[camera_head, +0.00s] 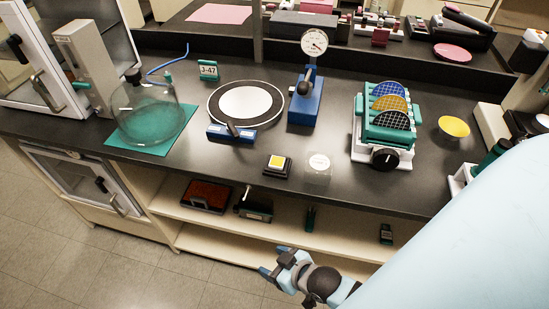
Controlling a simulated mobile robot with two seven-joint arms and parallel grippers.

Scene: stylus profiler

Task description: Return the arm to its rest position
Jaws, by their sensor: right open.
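My right gripper (274,262) hangs low in front of the bench, at the lower middle of the head view. It is open and nothing shows between its fingers. It is apart from the bench and its shelves. My pale blue right arm (470,230) fills the lower right corner and hides part of the bench there. My left gripper is out of view.
The dark bench (230,165) holds a bell jar (145,115) on a green mat, a round plate (246,103), a blue dial gauge stand (305,105) and a wafer rack (384,130). A yellow dish (454,126) sits right. The floor (150,270) at lower left is clear.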

